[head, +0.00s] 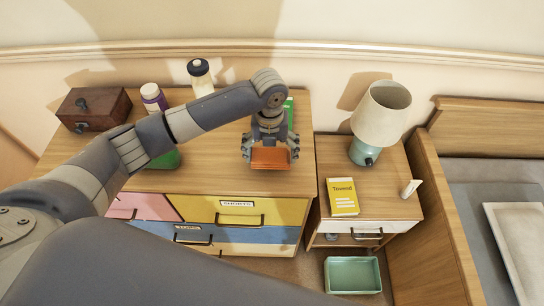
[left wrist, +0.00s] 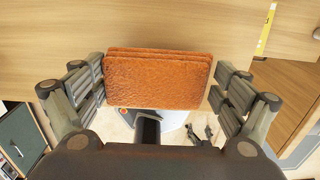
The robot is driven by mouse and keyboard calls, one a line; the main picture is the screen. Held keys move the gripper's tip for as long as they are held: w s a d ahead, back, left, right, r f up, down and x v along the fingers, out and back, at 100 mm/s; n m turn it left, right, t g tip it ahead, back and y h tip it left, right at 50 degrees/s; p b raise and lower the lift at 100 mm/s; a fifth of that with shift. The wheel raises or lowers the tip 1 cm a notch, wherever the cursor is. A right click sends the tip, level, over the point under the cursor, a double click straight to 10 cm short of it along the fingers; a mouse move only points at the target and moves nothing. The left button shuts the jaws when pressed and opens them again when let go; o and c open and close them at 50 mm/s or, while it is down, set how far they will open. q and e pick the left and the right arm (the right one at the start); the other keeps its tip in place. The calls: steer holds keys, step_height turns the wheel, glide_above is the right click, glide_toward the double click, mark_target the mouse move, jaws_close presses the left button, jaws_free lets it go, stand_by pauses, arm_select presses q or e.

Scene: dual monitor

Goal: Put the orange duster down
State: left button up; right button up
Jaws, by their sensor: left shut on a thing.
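The orange duster (head: 270,158) is a flat, rough-textured orange block. It is at the front right part of the wooden dresser top (head: 220,182), and I cannot tell whether it touches the surface. My left gripper (head: 270,150) points down and is shut on the duster from both sides. In the left wrist view the duster (left wrist: 157,80) sits between the fingers of the left gripper (left wrist: 160,92), with the dresser top behind it. My right gripper is in neither view.
A green item (head: 289,112) is partly hidden behind my left wrist. Two bottles (head: 153,97) (head: 200,77), a green object (head: 165,159) and a wooden box (head: 93,107) also stand on the dresser. A lamp (head: 382,115) and yellow box (head: 342,196) are on the nightstand. A green bin (head: 353,275) is below.

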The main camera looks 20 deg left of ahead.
mark_target(272, 159)
arm_select(q)
steer(key=shift+w+d, duration=0.1)
steer(key=shift+w, duration=0.25)
step_height(272, 159, down, 2)
steer(key=shift+s+f+p, duration=0.1)
steer(key=shift+f+p, duration=0.15)
steer(key=shift+p, duration=0.35)
steer(key=shift+f, duration=0.55)
steer(key=o, duration=0.7)
steer(key=shift+f, duration=0.1)
steer(key=shift+o, duration=0.2)
steer(key=shift+r, duration=0.2)
step_height(272, 159, up, 12)
steer(key=shift+f+b, duration=0.1)
steer(key=shift+b, duration=0.7)
